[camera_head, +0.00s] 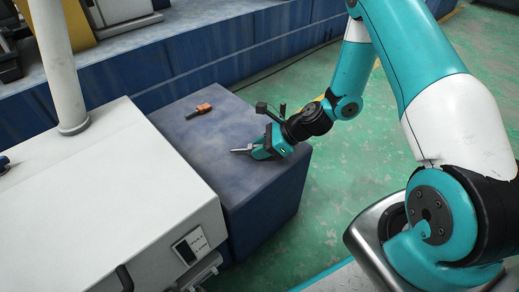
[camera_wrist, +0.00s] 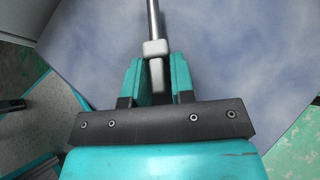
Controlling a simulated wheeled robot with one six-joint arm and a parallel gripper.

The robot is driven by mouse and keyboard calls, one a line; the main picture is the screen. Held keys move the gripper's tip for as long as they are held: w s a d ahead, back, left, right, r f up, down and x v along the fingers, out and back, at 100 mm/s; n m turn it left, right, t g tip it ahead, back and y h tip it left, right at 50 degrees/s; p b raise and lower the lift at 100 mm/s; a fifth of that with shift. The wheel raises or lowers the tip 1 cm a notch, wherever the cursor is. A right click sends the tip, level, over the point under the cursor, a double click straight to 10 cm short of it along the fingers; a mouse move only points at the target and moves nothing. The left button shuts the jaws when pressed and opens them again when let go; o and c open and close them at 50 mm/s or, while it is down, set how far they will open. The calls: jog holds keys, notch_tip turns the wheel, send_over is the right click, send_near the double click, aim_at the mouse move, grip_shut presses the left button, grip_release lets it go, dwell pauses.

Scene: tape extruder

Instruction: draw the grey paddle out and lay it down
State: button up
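The grey paddle shows in the head view as a short metal rod (camera_head: 241,150) sticking out to the left from my gripper (camera_head: 262,149), over the top of the dark blue block. In the wrist view the paddle (camera_wrist: 155,48) has a pale grey grip and a thin rod running up out of the picture. My gripper (camera_wrist: 156,70) has a teal finger on each side of the grip and looks shut on it. The far end of the rod is cut off in the wrist view. I cannot tell whether the paddle touches the block or hangs just above it.
The dark blue block (camera_head: 205,160) has much free room on top. An orange-handled tool (camera_head: 199,111) lies towards its back. A white machine (camera_head: 120,195) with a grey post (camera_head: 60,60) stands at the left. Green floor (camera_head: 350,165) lies to the right.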

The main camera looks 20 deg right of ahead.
jog(key=shift+o, duration=0.2)
jog(key=shift+s+d+f, duration=0.2)
jog(key=shift+f, duration=0.25)
dwell(0.5)
jog(key=shift+o, duration=0.3)
dwell(1.2)
jog(key=o, duration=0.5)
jog(key=shift+s+a, duration=0.1)
jog(key=shift+s+r+p, duration=0.1)
jog(key=shift+p, duration=0.2)
jog(key=p+v, duration=0.2)
jog(key=v, duration=0.4)
jog(key=p+v, duration=0.2)
jog(key=v, duration=0.3)
jog(key=p+v, duration=0.2)
jog(key=v, duration=0.4)
jog(key=shift+w+d+r, duration=0.25)
jog(key=shift+w+r, duration=0.05)
jog(key=shift+r, duration=0.05)
